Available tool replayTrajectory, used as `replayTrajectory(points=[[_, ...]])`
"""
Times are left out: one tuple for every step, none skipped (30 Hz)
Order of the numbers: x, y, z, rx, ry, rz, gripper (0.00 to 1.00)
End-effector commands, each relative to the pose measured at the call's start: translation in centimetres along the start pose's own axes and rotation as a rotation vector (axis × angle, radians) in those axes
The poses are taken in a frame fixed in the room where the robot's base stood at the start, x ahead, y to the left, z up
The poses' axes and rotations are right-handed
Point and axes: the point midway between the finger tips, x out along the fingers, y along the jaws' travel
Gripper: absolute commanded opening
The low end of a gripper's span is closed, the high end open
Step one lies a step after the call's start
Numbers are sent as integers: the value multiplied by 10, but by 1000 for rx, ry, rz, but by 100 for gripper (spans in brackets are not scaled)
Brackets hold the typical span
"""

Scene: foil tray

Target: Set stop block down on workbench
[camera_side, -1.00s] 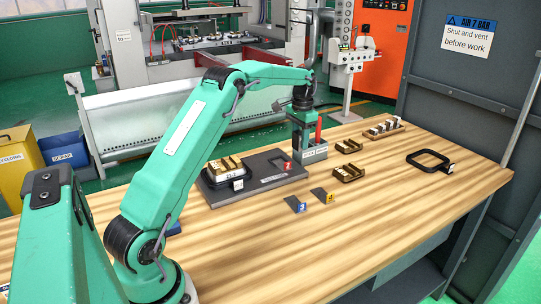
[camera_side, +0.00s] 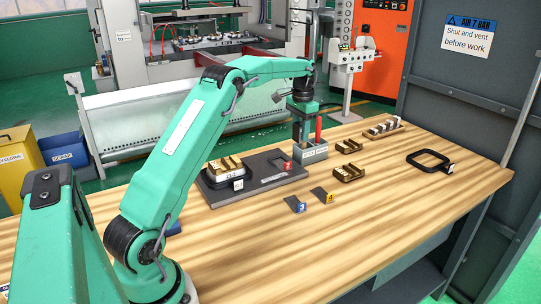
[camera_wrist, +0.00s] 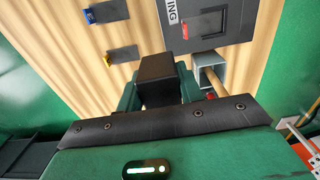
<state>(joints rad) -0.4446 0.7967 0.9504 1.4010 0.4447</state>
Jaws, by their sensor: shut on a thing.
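My gripper (camera_wrist: 157,92) is shut on a dark, box-shaped stop block (camera_wrist: 160,72) in the wrist view. The block sticks out between the green fingers. Bare workbench (camera_wrist: 65,50) shows to its left. In the side view, my gripper (camera_side: 302,132) points down at the bench's far edge, behind or beside a grey holder. The block cannot be made out there. The workbench (camera_side: 400,210) is a striped wooden top. I cannot tell whether the block touches it.
The grey holder (camera_side: 311,152) with a red-handled tool stands close by; it also shows in the wrist view (camera_wrist: 207,68). A dark base plate (camera_side: 262,187) lies left of it. Brown slotted trays (camera_side: 348,174) and a black ring frame (camera_side: 428,155) sit to the right.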

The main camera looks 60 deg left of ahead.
Motion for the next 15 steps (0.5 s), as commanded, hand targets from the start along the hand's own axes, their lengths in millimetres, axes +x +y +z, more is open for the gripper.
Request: replayTrajectory(points=[[-4,0,-1,0,5,-3,0],[-5,0,-1,0,6,-3,0],[-6,0,-1,0,5,-3,0],[-7,0,-1,0,5,-2,0],[-8,0,-1,0,5,-2,0],[-9,0,0,0,4,-2,0],[-10,0,0,0,4,-2,0],[-11,0,0,0,4,-2,0],[-12,0,0,0,4,-2,0],[-14,0,0,0,4,-2,0],[-14,0,0,0,5,-2,0],[-16,0,0,0,5,-3,0],[-17,0,0,0,5,-3,0],[-18,0,0,0,5,-3,0],[-19,0,0,0,5,-3,0]])
